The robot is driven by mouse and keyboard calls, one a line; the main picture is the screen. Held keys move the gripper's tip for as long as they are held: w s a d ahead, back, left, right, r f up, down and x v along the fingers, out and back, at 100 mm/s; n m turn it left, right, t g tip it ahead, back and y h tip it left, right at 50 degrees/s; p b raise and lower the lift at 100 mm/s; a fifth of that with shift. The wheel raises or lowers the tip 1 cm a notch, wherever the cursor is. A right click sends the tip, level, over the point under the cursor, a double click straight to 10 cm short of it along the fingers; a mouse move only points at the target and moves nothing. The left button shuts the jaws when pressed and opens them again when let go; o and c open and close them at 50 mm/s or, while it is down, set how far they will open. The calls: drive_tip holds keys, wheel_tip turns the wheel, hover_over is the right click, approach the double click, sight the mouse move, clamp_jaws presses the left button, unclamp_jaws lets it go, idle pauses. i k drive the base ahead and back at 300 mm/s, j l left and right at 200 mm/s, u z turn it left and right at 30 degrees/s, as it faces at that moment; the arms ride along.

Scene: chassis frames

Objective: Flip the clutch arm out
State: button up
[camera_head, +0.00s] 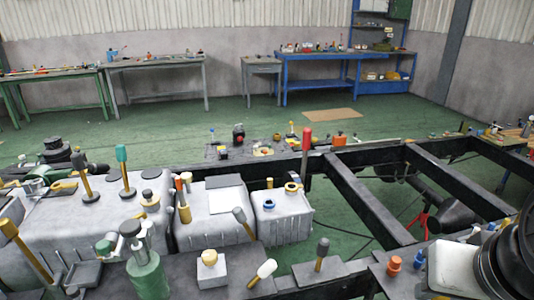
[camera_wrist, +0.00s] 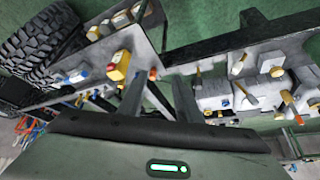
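I cannot tell for sure which part is the clutch arm; several levers with coloured handles stand on the chassis. A red-handled lever (camera_head: 306,140) stands upright by the dark frame rail, near the middle. A teal-handled lever (camera_head: 123,165) and a dark-handled lever (camera_head: 82,175) stand on the grey housing (camera_head: 120,225) at the left. A grey-handled lever (camera_head: 322,250) stands at the front. My gripper (camera_wrist: 157,82) shows in the wrist view with its two dark fingers apart and nothing visible between them. It is above the chassis; its fingertips are not identifiable in the head view.
Dark frame rails (camera_head: 365,197) and cross members run to the right, with green floor between them. A plate with a yellow-and-red fitting (camera_wrist: 119,66) and a big tyre (camera_wrist: 38,45) lie beyond my fingers. Workbenches (camera_head: 155,63) line the far wall.

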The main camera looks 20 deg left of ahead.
sight(8, 227)
drive_tip(key=k+u, duration=0.1)
drive_tip(key=u, duration=1.35)
drive_tip(key=i+l+u, duration=0.1)
drive_tip(key=u, duration=1.05)
drive_tip(key=i+j+z, duration=0.15)
drive_tip(key=i+j, duration=0.3)
drive_tip(key=i+j+z, duration=0.2)
drive_tip(key=i+j, duration=0.2)
drive_tip(key=j, duration=0.15)
